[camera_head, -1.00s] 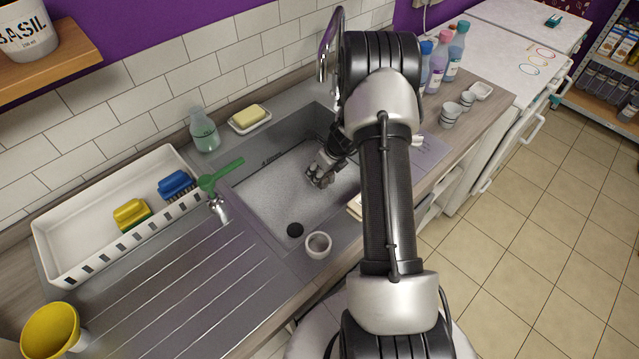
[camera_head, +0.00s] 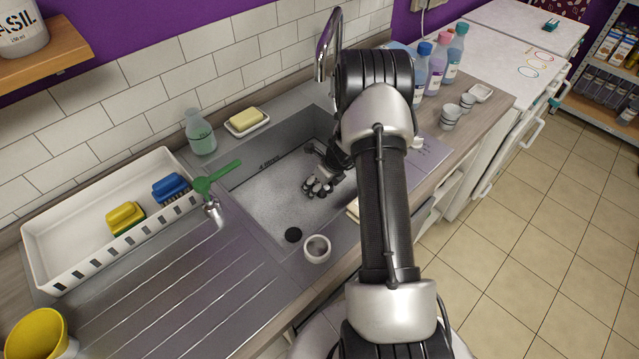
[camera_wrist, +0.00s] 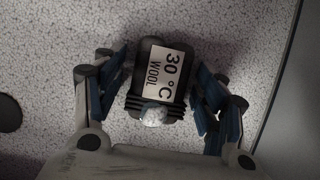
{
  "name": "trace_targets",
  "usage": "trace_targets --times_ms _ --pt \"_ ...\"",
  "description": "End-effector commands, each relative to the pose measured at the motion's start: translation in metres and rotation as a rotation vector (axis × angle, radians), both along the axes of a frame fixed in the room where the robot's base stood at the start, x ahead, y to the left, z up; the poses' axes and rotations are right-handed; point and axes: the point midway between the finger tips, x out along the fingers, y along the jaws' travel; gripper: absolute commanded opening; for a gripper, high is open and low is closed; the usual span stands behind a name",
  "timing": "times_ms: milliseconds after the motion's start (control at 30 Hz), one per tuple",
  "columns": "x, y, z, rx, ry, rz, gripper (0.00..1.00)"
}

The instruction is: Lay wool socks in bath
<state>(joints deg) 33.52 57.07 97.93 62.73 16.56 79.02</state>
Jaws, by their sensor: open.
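The wool socks (camera_wrist: 152,75) are a dark rolled bundle with ribbed edges and a white label reading "30 °C WOOL", seen in the wrist view. They lie against the speckled white floor of the bath, with a pale clump at their lower edge. The bath is the sink basin (camera_head: 262,198) in the head view. My gripper (camera_wrist: 157,92) is open, with its blue-padded fingers on both sides of the socks and gaps showing beside them. In the head view my gripper (camera_head: 318,187) is low inside the basin, and the socks cannot be made out there.
A white cup (camera_head: 317,249) stands at the basin's front rim beside a black drain disc (camera_head: 293,235). A tap (camera_head: 327,45) rises behind the basin. A soap dish (camera_head: 247,121) and green bottle (camera_head: 200,133) stand at the back. A white rack (camera_head: 75,235) holds brushes at left.

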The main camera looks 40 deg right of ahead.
Motion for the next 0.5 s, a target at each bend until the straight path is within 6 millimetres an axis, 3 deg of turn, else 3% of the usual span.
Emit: trace_targets --times_ms 333,500 --pt "0.000 0.000 0.005 0.000 0.000 0.000 0.66" --pt "-0.010 -0.002 0.032 -0.001 -0.002 -0.003 0.66"
